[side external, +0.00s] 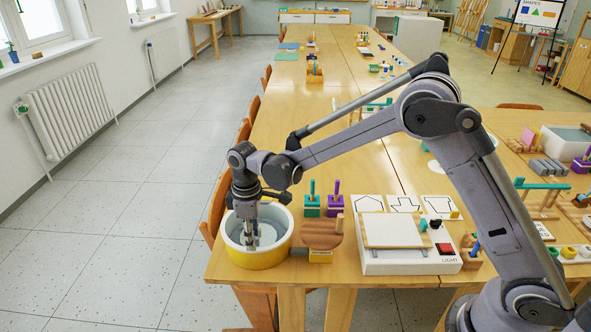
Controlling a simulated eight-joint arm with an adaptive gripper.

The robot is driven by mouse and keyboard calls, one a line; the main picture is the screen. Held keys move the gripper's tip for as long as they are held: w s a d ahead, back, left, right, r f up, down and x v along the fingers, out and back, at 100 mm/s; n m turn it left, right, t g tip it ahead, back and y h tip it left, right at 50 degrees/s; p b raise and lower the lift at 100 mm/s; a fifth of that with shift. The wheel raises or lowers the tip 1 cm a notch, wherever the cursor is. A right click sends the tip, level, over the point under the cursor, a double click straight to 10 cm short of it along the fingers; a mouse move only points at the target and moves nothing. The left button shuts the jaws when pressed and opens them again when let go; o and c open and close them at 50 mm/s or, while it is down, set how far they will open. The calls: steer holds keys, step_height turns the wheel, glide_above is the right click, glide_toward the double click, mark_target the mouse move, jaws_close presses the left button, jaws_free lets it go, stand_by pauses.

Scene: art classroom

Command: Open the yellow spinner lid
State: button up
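The yellow spinner (258,258) is a round yellow tub with a white rim, standing at the near left corner of the table. Its inside shows pale walls and a grey-blue round surface. I cannot make out a separate lid on it. My gripper (251,243) points down within the tub's rim, with its fingertips low near that inner surface. Whether the fingers touch anything, or are open or shut, is too small to tell. My wrist hides part of the tub's back rim.
A brown round wooden piece (322,236) on a yellow block stands close to the tub's right. Green (312,206) and purple (335,205) peg blocks stand behind it. A white light box (405,262) lies further right. The table's left edge (217,236) runs close to the tub.

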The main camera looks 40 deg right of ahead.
steer(key=shift+f, duration=0.15)
jaws_close()
